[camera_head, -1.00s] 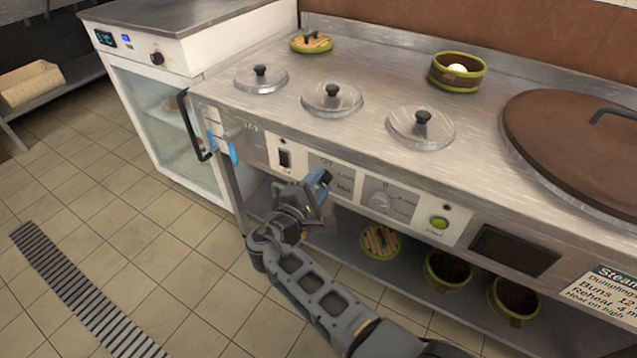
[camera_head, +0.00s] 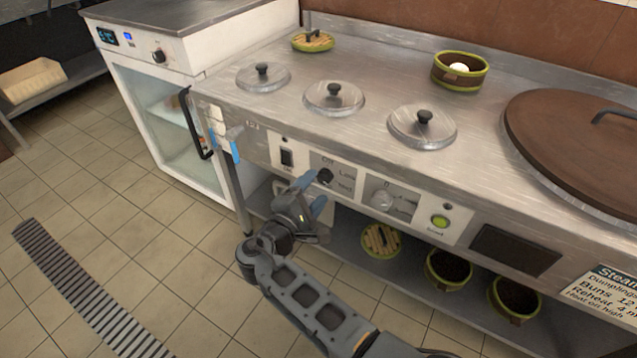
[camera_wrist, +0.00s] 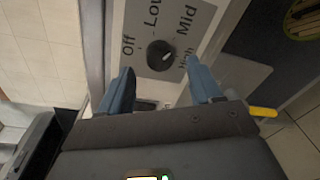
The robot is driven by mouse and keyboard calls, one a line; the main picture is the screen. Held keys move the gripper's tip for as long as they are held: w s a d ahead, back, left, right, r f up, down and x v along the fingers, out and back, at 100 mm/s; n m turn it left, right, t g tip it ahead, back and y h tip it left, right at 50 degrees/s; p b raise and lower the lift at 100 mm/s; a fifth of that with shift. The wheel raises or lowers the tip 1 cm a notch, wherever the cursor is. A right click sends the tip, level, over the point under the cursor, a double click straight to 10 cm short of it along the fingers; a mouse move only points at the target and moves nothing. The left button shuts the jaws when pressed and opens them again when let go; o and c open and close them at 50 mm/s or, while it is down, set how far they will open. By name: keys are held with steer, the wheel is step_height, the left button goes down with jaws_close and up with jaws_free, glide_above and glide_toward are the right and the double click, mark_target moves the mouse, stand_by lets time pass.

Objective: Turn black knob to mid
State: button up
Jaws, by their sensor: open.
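The black knob (camera_head: 325,176) is on the front panel of the steel counter, left of the silver dial. In the wrist view the knob (camera_wrist: 160,55) is ringed by the labels Off, Low, Mid and High. A light mark shows on its right side, between the directions of Mid and High; its exact setting is hard to tell. My gripper (camera_head: 311,192) is open in front of the panel, just below the knob. In the wrist view, the blue fingers of my gripper (camera_wrist: 160,77) are spread wide, with the knob beyond their tips and not held.
A black rocker switch (camera_head: 287,158) is left of the knob. A silver dial (camera_head: 382,200) and green button (camera_head: 439,221) are to the right. A fridge handle (camera_head: 196,125) juts out at left. A lower shelf (camera_head: 350,243) holds baskets.

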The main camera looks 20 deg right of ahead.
steer(key=shift+v, duration=2.3)
steer(key=shift+f, duration=0.1)
steer(key=s+d+f+m+y+p, duration=0.1)
steer(key=s+d+f+y+p, duration=0.2)
steer(key=s, duration=0.4)
steer(key=s+f+g+y, duration=0.1)
steer(key=s+f+y, duration=0.1)
steer(key=s+f, duration=0.35)
steer(key=s+d+f+m+y+p, duration=0.1)
steer(key=s+d+f+y+p, duration=0.15)
steer(key=s, duration=0.55)
steer(key=s+a+r+m+y+p, duration=0.15)
steer(key=s+r+y, duration=0.35)
steer(key=s, duration=0.7)
steer(key=s+r+m+t+p, duration=0.1)
steer(key=s+r+m, duration=0.2)
steer(key=r, duration=0.7)
steer(key=s+d+r+m+t+p, duration=0.1)
steer(key=s+r, duration=0.4)
steer(key=r, duration=0.6)
steer(key=s+d+r+m+t+p, duration=0.1)
steer(key=s+r+m+t+p, duration=0.1)
steer(key=r, duration=0.8)
steer(key=s+m+t, duration=0.1)
steer(key=s+m, duration=0.1)
steer(key=m, duration=0.1)
steer(key=shift+s+r+y, duration=0.25)
steer(key=shift+y, duration=0.1)
steer(key=shift+m, duration=0.25)
